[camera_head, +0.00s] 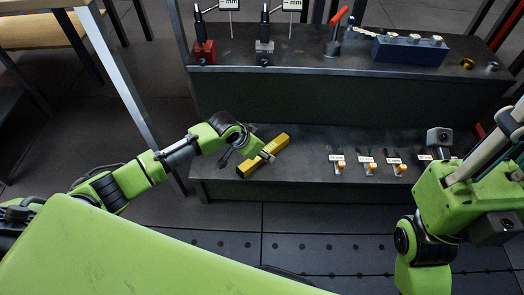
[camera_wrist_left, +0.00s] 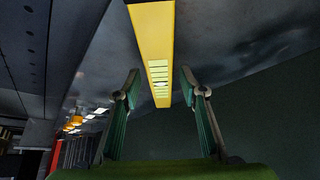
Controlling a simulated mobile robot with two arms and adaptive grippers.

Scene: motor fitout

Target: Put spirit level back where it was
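The yellow spirit level (camera_head: 247,168) lies at a slant on the left part of the low dark bench. My left gripper (camera_head: 265,155) is at the level's middle, reaching in from the left. In the left wrist view, the open fingers (camera_wrist_left: 160,84) stand wide apart on either side of the yellow bar. The level (camera_wrist_left: 153,38) with its pale marked window runs from the top edge down between the fingertips, with gaps to both. It is hard to tell how deep between the fingers it sits. My right arm shows at the right, but I make out no fingers on it.
Several small labelled parts with orange ends (camera_head: 370,169) stand on the low bench, right of the level. The higher bench (camera_head: 290,82) behind holds a red block (camera_head: 204,52), a grey block (camera_head: 264,52), a red-handled clamp (camera_head: 336,32) and a blue box (camera_head: 408,50).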

